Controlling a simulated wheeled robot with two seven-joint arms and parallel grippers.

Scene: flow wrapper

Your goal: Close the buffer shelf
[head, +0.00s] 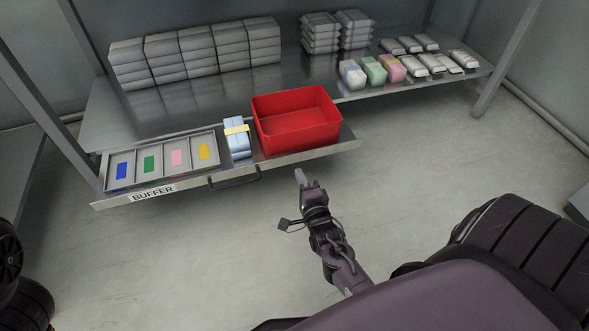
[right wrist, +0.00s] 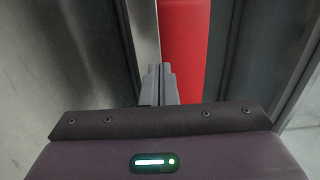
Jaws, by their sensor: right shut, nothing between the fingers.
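The buffer shelf (head: 285,157) is a metal pull-out tray labelled "BUFFER" and stands pulled out from the larger metal shelf. A dark handle (head: 234,181) is on its front edge. My right gripper (head: 299,174) is shut and empty, just in front of the shelf's front edge, to the right of the handle. In the right wrist view the shut fingertips (right wrist: 158,72) point toward the metal edge, with the red bin (right wrist: 184,45) behind. I cannot tell whether they touch the edge. My left gripper is not in view.
On the buffer shelf are a divided tray (head: 163,184) with coloured labels, a banded blue stack (head: 237,138) and the red bin (head: 297,122). The larger shelf (head: 110,115) behind holds grey stacks (head: 195,50) and coloured packs (head: 374,70). The floor in front is clear.

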